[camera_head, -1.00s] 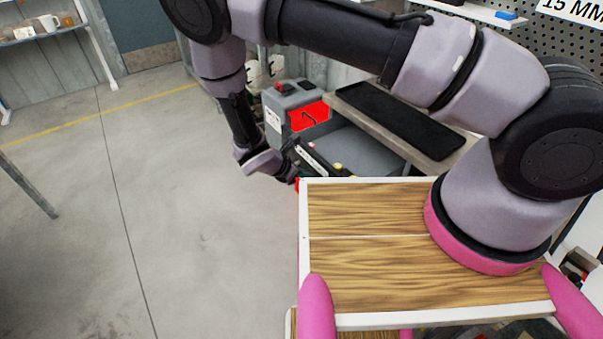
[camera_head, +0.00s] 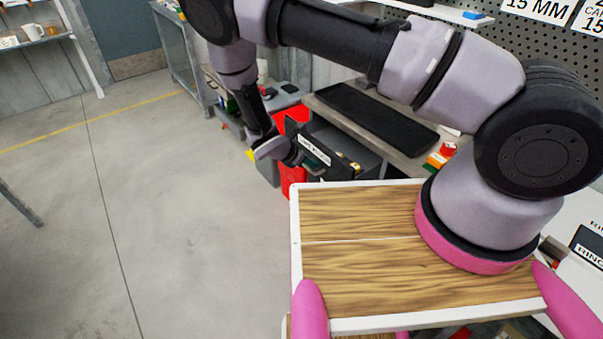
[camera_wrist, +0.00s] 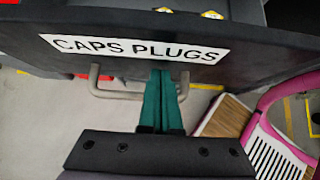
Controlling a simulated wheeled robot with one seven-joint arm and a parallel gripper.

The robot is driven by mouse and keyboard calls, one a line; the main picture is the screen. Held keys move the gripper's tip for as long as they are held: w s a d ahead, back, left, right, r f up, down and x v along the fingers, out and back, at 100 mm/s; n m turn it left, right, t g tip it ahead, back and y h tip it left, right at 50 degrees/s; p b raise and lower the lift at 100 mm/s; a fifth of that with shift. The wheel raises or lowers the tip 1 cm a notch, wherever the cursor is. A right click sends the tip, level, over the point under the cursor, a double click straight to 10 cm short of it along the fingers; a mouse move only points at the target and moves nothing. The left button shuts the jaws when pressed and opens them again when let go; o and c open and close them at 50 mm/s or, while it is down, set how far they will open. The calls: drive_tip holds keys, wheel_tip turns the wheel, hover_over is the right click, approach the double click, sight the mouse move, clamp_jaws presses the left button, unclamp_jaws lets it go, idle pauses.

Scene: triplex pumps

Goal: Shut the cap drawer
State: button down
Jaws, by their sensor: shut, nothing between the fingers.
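The cap drawer stands open below the workbench in the head view, with its dark front (camera_head: 303,146) facing my arm and yellow-topped items inside. In the wrist view its front (camera_wrist: 110,28) fills the upper part, with a white "CAPS PLUGS" label (camera_wrist: 137,49). A grey bar handle (camera_wrist: 112,94) runs below the label. My gripper (camera_wrist: 164,80) has its green fingers shut together and empty. The tips lie at the drawer front, just under the label and between the ends of the handle. I cannot tell whether they touch it. In the head view the fingers are hard to make out.
A workbench with a black mat (camera_head: 375,118) is above and right of the drawer. A red panel (camera_head: 291,180) is beside and below it. My wooden deck is close to the drawer's near side. Open concrete floor (camera_head: 190,220) lies to the left.

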sight(340, 154)
drive_tip(key=w+d, duration=0.2)
drive_tip(key=d, duration=0.1)
drive_tip(key=w+d, duration=0.2)
drive_tip(key=d, duration=0.1)
drive_tip(key=w+d, duration=0.2)
drive_tip(key=d, duration=0.2)
drive_tip(key=shift+w, duration=0.3)
drive_tip(key=shift+w+d, duration=0.15)
drive_tip(key=shift+d, duration=0.1)
